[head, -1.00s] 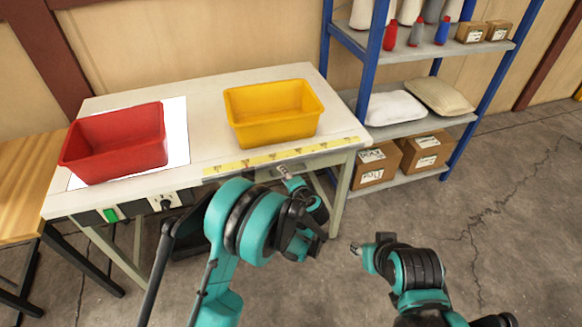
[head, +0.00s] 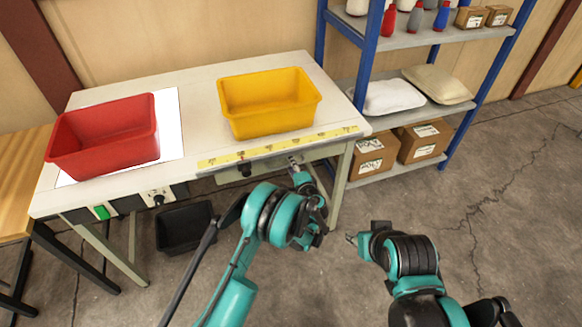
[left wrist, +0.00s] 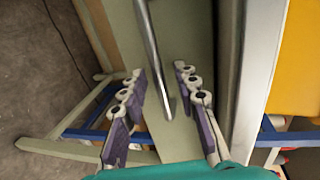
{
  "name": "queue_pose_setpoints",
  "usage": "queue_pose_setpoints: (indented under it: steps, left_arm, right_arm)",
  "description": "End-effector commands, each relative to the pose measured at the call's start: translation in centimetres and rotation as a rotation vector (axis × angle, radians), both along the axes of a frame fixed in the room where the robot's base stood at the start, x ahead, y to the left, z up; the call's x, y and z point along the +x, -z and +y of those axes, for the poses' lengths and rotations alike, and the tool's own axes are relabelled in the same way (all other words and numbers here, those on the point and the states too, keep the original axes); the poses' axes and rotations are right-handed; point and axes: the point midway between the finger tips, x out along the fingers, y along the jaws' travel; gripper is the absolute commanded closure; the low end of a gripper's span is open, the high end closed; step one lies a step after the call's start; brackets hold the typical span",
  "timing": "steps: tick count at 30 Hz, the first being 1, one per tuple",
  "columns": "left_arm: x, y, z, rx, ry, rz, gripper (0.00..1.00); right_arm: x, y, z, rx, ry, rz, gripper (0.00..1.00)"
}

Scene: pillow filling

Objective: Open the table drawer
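The white-topped table (head: 190,85) stands ahead, and its drawer is below the front edge on the right, partly hidden by my left arm in the head view. In the left wrist view, a metal bar handle (left wrist: 153,50) runs along a pale greenish front panel (left wrist: 190,35). My left gripper (left wrist: 158,88) is open, with its fingers on either side of the handle's near end; I cannot tell whether they touch it. In the head view, my left gripper (head: 294,163) is at the table's front right edge. My right gripper (head: 352,239) hangs over the floor, apart from the table; its opening is too small to judge.
A red bin (head: 105,138) and a yellow bin (head: 268,103) sit on the tabletop. A yellow measuring strip (head: 280,147) lies along the front edge. A black bin (head: 185,228) is under the table. A blue-posted shelf (head: 455,110) stands right. The floor at right is clear.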

Motion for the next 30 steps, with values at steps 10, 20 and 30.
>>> queue_pose_setpoints:
  steps: [10,20,30]
  left_arm:
    - [0.2,0.0,0.1,-0.001,0.001,0.0,0.85]
    - [0.2,0.0,0.0,-0.001,0.001,0.001,1.0]
    - [0.2,0.1,-1.5,-0.003,0.004,0.001,1.0]
  right_arm:
    - [0.0,0.0,0.0,0.0,0.0,0.0,0.6]
    - [0.0,0.0,0.0,0.0,0.0,0.0,0.6]
    - [0.0,0.0,0.0,0.0,0.0,0.0,0.6]
